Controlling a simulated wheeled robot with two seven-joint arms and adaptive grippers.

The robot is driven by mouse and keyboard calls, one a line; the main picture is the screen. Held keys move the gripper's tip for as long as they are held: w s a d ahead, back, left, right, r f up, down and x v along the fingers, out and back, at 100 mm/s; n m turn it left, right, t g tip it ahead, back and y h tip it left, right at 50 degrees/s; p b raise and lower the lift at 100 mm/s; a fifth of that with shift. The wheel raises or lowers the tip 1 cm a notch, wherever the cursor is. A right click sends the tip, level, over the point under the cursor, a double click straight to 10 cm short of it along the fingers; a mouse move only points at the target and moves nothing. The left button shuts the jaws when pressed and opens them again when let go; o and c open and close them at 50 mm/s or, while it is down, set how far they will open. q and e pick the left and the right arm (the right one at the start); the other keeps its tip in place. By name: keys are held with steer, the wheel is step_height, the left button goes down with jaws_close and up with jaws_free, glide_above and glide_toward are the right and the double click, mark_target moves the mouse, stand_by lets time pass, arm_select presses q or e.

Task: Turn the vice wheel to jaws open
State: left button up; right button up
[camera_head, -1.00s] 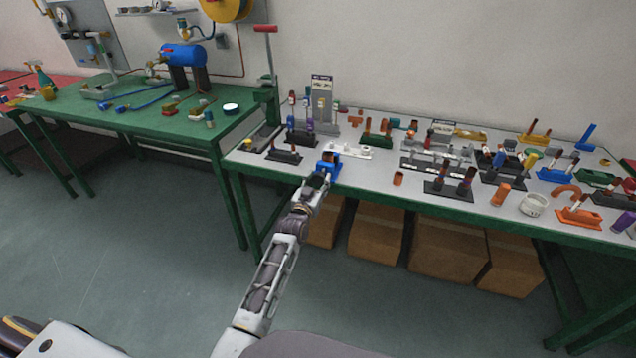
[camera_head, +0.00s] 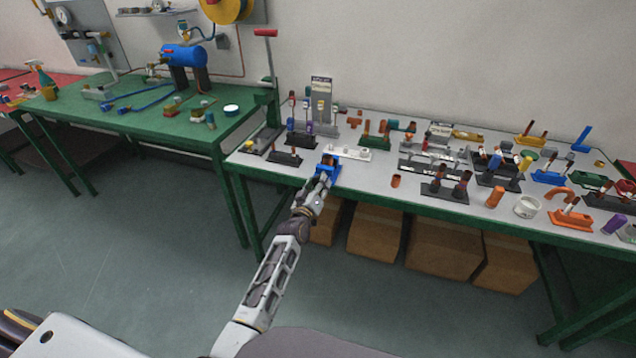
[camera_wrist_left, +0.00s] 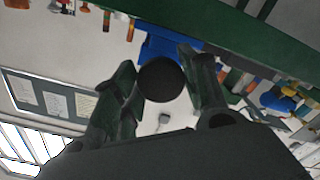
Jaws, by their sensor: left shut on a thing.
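The blue vice (camera_head: 330,161) sits at the front edge of the grey-topped workbench. Its blue body (camera_wrist_left: 160,42) also shows in the left wrist view, behind the dark round vice wheel (camera_wrist_left: 161,79). My left gripper (camera_head: 321,178) is at the front of the vice. In the left wrist view the fingers of my left gripper (camera_wrist_left: 163,88) are on either side of the wheel, shut on it. The head view hides the wheel behind my gripper, and I cannot tell how wide the jaws stand.
The grey benchtop (camera_head: 365,178) holds many coloured fittings and stands. An orange cup (camera_head: 396,181) is right of the vice. A black stand (camera_head: 284,158) is to its left. Cardboard boxes (camera_head: 376,232) are under the bench. Open floor lies in front.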

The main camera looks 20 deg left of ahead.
arm_select(q)
steer(key=shift+n, duration=1.1)
arm_select(e)
steer(key=shift+s+d+r, duration=0.1)
steer(key=shift+s+d, duration=0.3)
steer(key=shift+s, duration=0.2)
arm_select(q)
steer(key=o, duration=1)
steer(key=shift+o, duration=0.2)
steer(key=s, duration=1.2)
steer(key=shift+a, duration=0.15)
arm_select(e)
steer(key=shift+s, duration=0.1)
arm_select(q)
steer(key=shift+p, duration=0.3)
